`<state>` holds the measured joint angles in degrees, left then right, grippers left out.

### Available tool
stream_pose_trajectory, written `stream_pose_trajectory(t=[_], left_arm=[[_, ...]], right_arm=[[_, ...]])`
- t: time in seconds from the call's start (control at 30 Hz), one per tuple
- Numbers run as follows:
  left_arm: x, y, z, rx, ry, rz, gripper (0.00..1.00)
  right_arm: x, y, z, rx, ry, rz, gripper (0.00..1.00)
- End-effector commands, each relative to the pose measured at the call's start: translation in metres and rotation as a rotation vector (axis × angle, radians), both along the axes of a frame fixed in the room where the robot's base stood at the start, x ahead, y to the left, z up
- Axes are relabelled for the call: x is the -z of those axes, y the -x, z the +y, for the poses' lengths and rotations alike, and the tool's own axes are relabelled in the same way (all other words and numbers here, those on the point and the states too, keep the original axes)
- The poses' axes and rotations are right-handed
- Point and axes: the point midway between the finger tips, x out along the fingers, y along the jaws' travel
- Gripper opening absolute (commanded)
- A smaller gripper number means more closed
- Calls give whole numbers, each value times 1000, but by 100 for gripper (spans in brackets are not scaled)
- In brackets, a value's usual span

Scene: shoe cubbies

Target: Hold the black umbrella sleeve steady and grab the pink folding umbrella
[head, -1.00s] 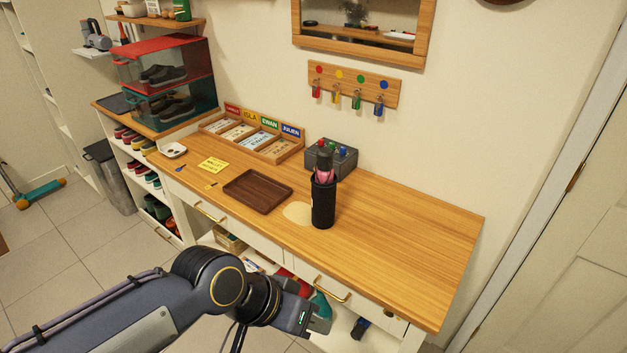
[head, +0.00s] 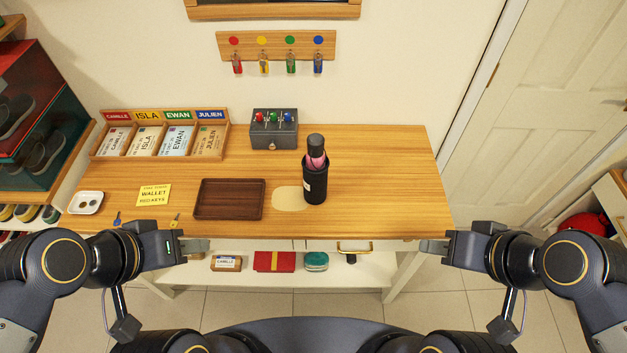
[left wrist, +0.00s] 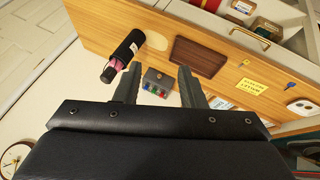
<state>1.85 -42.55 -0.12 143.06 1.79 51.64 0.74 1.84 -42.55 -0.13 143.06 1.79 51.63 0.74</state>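The black umbrella sleeve (head: 315,187) stands upright on the wooden desk, right of the brown tray. The pink folding umbrella (head: 316,161) is inside it, its pink top and dark handle sticking out. The sleeve also shows in the left wrist view (left wrist: 129,47), with the pink of the umbrella (left wrist: 110,72) at its mouth. My left gripper (head: 203,245) is at the desk's front edge, left of the sleeve, empty; its fingers are apart in the left wrist view (left wrist: 157,88). My right gripper (head: 424,246) is at the front edge on the right, apart from the sleeve; its opening is unclear.
A brown tray (head: 229,213) lies left of the sleeve, and a grey box with coloured knobs (head: 273,137) stands behind. A name-card rack (head: 160,152), yellow note (head: 154,195), keys and white dish (head: 86,203) are further left. The desk right of the sleeve is clear.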

Motion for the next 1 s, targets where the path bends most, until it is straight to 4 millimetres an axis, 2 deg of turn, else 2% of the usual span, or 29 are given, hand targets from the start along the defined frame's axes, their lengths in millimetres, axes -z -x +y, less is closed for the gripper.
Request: stream_pose_trajectory(t=[0.17, 0.33, 0.47, 0.53, 0.77, 1.0], left_arm=[[-1, 0, 0, 0, 0, 0, 36], [1, -4, 0, -10, 16, 19, 57], [5, -19, -3, -51, 83, 90, 74], [10, -34, -6, -88, 139, 152, 83], [33, -99, -21, -236, 358, 402, 83], [80, -174, -42, -397, 581, 685, 83]], right_arm=[[-1, 0, 0, 0, 0, -1, 36], [3, 0, 0, 0, 0, -1, 36], [16, 0, 0, 0, 0, -1, 36], [26, 0, 0, 0, 0, -1, 36], [59, 0, 0, 0, 0, 0, 36], [91, 0, 0, 0, 0, -1, 36]])
